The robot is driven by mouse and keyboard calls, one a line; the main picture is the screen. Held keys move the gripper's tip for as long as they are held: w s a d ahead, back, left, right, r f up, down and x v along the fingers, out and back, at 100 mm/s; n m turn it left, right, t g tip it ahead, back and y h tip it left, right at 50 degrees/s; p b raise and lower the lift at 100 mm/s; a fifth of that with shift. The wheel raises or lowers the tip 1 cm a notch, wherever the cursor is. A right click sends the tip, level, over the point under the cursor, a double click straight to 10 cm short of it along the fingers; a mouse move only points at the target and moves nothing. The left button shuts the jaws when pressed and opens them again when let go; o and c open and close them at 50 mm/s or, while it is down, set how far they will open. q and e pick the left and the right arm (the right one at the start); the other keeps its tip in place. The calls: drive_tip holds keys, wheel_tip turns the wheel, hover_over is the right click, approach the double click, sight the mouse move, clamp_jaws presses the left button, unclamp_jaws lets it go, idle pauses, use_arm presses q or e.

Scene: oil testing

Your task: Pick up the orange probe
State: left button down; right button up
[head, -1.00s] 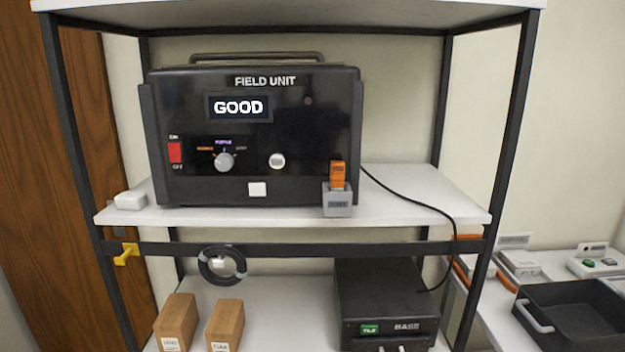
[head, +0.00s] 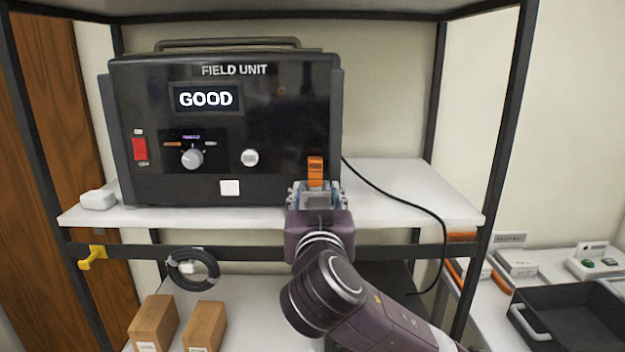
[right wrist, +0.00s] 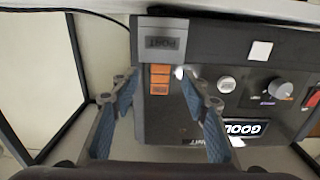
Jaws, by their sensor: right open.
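The orange probe (head: 315,171) stands upright in a grey holder at the front right of the black field unit (head: 285,125). In the right wrist view the orange probe (right wrist: 160,79) sticks out of the grey holder (right wrist: 163,42). My right gripper (head: 315,190) is in front of the holder. In the right wrist view my right gripper (right wrist: 163,88) is open, with one blue-padded finger on each side of the probe and clear gaps between. The gripper hides most of the holder in the head view. My left gripper is not in view.
The field unit stands on a white shelf (head: 400,200) in a black frame (head: 497,150). A black cable (head: 410,207) runs along the right. Wooden blocks (head: 153,322) and a black coil (head: 193,268) are lower left. A dark tray (head: 575,318) is at right.

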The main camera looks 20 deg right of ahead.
sight(316, 181)
drive_tip(key=p+x, duration=0.3)
drive_tip(key=x, duration=0.3)
drive_tip(key=shift+w+r, duration=0.15)
drive_tip(key=shift+w, duration=0.05)
drive_tip(key=shift+w+d, duration=0.1)
drive_tip(key=shift+w, duration=0.15)
drive_tip(key=shift+c, duration=0.3)
clamp_jaws()
